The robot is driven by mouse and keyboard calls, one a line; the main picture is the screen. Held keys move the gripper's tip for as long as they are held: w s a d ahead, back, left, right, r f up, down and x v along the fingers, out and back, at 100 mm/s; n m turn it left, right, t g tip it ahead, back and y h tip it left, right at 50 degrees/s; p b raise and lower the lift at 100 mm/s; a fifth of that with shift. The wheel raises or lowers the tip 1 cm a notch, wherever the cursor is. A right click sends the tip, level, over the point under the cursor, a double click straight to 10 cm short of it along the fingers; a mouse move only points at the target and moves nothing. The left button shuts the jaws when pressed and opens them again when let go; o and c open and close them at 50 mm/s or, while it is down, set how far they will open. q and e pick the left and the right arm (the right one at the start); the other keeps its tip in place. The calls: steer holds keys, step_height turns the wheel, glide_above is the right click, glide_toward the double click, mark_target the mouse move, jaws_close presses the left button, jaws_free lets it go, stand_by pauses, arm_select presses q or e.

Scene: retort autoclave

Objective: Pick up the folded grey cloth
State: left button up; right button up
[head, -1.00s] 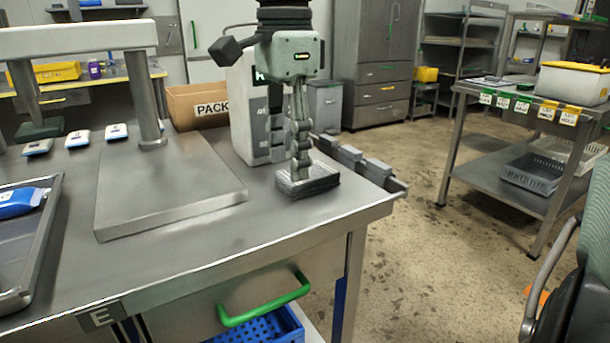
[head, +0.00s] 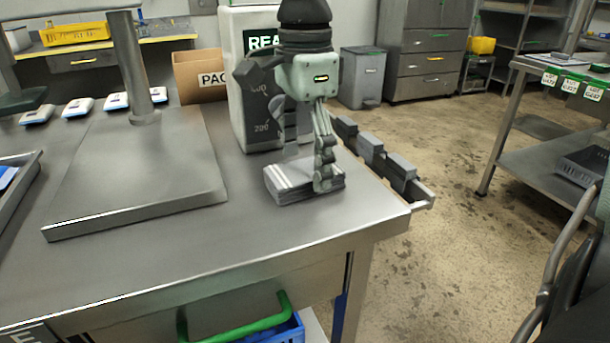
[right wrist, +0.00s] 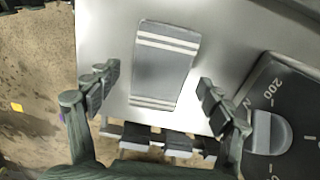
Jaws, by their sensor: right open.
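The folded grey cloth (head: 288,184) with pale stripes lies flat on the steel bench top near its right end. In the right wrist view the cloth (right wrist: 163,75) shows whole, with white stripes near both ends. My right gripper (head: 322,185) points down at the cloth, its visible finger overlapping the cloth's right part in the head view. In the right wrist view my right gripper (right wrist: 157,77) is open, with one finger on each side of the cloth and nothing held. Whether a fingertip touches the bench cannot be told. My left gripper is not in view.
A pale unit with a dark dial panel (head: 257,110) stands close behind the cloth. A steel stand with a flat base (head: 140,175) is to the left. A rail with grey blocks (head: 370,150) runs along the bench's right edge. Bench room is free in front.

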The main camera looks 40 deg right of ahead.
mark_target(302, 169)
steer(key=shift+f, duration=0.25)
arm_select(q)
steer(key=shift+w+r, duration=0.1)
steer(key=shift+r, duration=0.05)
arm_select(e)
steer(key=c, duration=1.1)
steer(key=shift+c, duration=0.2)
steer(key=shift+r, duration=0.4)
step_height(302, 169, up, 4)
steer(key=shift+w+a+f, duration=0.1)
steer(key=shift+w+f, duration=0.05)
steer(key=shift+f, duration=0.05)
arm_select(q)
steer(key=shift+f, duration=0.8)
arm_select(e)
steer(key=w+a+r, duration=0.6)
steer(key=w+a, duration=0.1)
steer(key=a, duration=0.1)
steer(key=shift+w+a+r, duration=0.25)
steer(key=shift+r, duration=0.05)
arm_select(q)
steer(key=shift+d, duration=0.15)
